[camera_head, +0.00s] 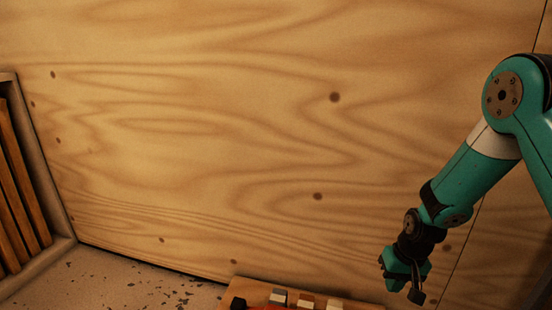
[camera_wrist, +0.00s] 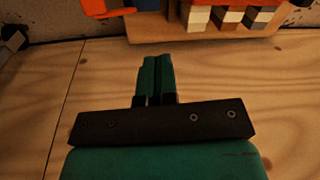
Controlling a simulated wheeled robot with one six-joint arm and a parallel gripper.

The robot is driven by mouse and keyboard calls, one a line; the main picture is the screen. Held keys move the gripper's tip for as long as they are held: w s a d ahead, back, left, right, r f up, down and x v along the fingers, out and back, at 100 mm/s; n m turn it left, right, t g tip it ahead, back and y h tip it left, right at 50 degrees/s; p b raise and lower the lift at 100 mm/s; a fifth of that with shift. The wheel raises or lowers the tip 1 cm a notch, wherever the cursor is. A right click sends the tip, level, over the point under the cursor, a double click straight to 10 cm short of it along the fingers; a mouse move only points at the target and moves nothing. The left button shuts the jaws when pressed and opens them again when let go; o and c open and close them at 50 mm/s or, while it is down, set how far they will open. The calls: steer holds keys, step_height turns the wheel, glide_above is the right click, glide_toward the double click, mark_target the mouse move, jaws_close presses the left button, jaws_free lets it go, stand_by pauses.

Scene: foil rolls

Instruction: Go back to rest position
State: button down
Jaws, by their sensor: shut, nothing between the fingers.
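My gripper (camera_head: 416,286) hangs at the lower right of the head view, at the end of my teal arm and in front of the plywood wall. In the wrist view my gripper (camera_wrist: 156,62) shows its two teal fingers side by side, closed together with nothing between them. The fingers point toward a wooden board that carries several small blocks, and they are apart from it.
A slatted wooden frame (camera_head: 45,170) stands at the left. A speckled floor (camera_head: 115,282) lies below the plywood wall (camera_head: 230,130).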

steer(key=s+a+r+n+y, duration=0.1)
steer(key=s+a+r, duration=0.2)
steer(key=r, duration=0.4)
steer(key=s+a+r+n+p, duration=0.1)
steer(key=s+a+r+n, duration=0.1)
steer(key=s+a+r, duration=0.3)
steer(key=s+a+r+n+y, duration=0.1)
steer(key=a+r, duration=0.1)
steer(key=r, duration=0.6)
steer(key=s+a+r+n+p, duration=0.1)
steer(key=s+a+r+n, duration=0.1)
steer(key=s+r, duration=0.45)
steer(key=s+a+r+n+p, duration=0.1)
steer(key=s+a+r+n, duration=0.15)
steer(key=s, duration=0.65)
step_height(320, 180, up, 38)
steer(key=p, duration=3.7)
steer(key=shift+d+g+y, duration=0.3)
steer(key=shift+d+y, duration=0.05)
steer(key=shift+y, duration=0.05)
steer(key=shift+w+f+m, duration=0.1)
steer(key=shift+f+m, duration=0.05)
steer(key=shift+m, duration=0.1)
